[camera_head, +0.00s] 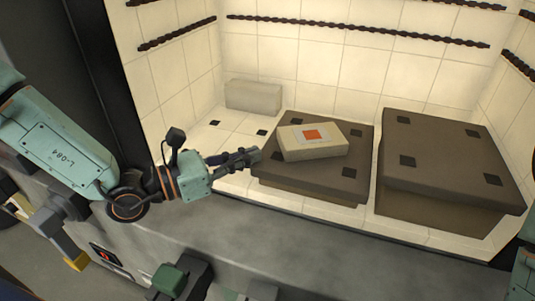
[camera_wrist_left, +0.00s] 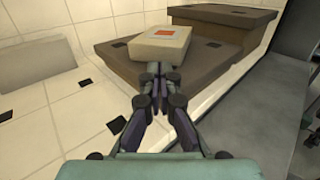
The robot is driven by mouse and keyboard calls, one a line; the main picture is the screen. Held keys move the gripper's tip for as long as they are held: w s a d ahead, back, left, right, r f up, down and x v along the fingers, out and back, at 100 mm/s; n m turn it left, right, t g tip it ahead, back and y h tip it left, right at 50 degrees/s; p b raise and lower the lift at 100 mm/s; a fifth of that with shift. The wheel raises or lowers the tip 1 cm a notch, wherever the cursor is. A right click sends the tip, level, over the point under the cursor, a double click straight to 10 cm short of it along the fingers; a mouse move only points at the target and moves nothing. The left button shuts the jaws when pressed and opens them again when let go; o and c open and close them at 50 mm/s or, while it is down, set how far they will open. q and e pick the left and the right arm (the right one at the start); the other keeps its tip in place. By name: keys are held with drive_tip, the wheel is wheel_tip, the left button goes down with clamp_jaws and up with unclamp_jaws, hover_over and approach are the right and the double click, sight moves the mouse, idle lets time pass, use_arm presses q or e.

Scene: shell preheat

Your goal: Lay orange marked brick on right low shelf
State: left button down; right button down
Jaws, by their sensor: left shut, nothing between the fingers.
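The orange marked brick (camera_head: 333,144) is a pale block with an orange square on top. It lies flat, slightly turned, on the dark brown left shelf (camera_head: 345,187). In the left wrist view the brick (camera_wrist_left: 146,48) is just beyond my fingertips. My left gripper (camera_head: 254,155) is shut and empty at the left shelf's left edge, left of the brick; I cannot tell whether it touches either. The fingers also show in the left wrist view (camera_wrist_left: 160,75). A second, taller-looking dark shelf (camera_head: 440,165) stands to the right, its top bare. My right gripper is not in view.
A plain pale brick (camera_head: 253,96) lies on the tiled floor at the back left. Dark twisted bars (camera_head: 350,31) run along the tiled walls. A grey front ledge (camera_head: 300,245) borders the chamber, and a black frame (camera_head: 105,80) stands at the left.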

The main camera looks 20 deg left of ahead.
sight(282, 145)
use_arm(q)
drive_tip(key=shift+w+d+f, duration=0.1)
drive_tip(key=shift+w+d, duration=0.15)
drive_tip(key=shift+d, duration=0.15)
drive_tip(key=shift+b+x, duration=0.35)
drive_tip(key=shift+x, duration=0.45)
drive_tip(key=shift+w+d, duration=0.35)
drive_tip(key=shift+w, duration=0.05)
drive_tip(key=shift+w+d, duration=0.45)
drive_tip(key=shift+s, duration=0.1)
drive_tip(key=shift+a, duration=0.15)
